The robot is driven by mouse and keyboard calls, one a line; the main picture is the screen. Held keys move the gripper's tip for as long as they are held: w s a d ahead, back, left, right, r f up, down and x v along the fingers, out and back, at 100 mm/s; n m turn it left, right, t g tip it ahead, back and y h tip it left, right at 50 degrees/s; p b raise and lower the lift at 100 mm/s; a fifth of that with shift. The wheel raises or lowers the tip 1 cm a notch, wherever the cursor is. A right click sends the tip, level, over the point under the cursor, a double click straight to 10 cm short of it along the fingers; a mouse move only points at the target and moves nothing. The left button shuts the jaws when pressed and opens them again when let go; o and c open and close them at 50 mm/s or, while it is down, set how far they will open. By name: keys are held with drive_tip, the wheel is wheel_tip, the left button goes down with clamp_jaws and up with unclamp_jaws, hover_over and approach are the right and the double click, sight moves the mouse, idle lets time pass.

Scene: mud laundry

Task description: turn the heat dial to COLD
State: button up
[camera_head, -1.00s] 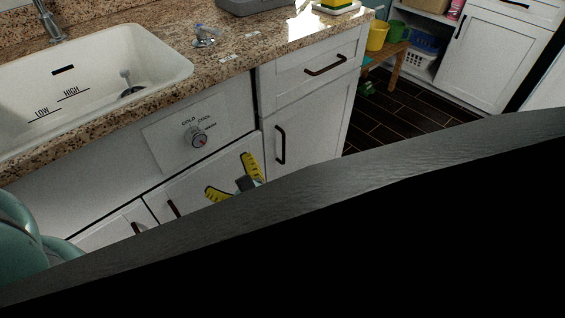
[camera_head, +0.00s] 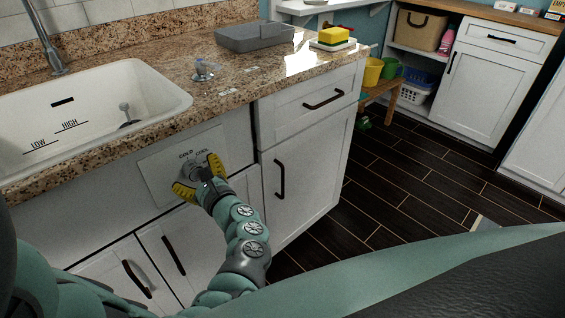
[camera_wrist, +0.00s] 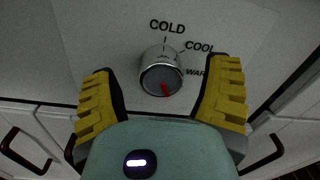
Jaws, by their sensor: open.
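The heat dial is a round silver knob on a white panel below the sink counter. In the wrist view the dial (camera_wrist: 160,72) has a red mark at its lower edge, slightly right of centre. The label COLD (camera_wrist: 167,27) is above it, COOL (camera_wrist: 199,47) at upper right, and WARM, partly covered, at right. My gripper (camera_wrist: 161,66) is open, its yellow-padded fingers on either side of the dial with visible gaps. In the head view my gripper (camera_head: 200,176) is in front of the panel (camera_head: 152,172) and hides most of the dial.
The granite counter edge (camera_head: 130,154) and white sink (camera_head: 90,95) are above the panel. Cabinet doors with dark handles (camera_head: 279,180) are below and right. A grey tray (camera_head: 254,37) and yellow sponge (camera_head: 333,36) rest on the counter.

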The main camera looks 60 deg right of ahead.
drive_tip(key=shift+x, duration=0.85)
drive_tip(key=shift+o, duration=0.4)
drive_tip(key=c, duration=1.3)
drive_tip(key=shift+o, duration=0.2)
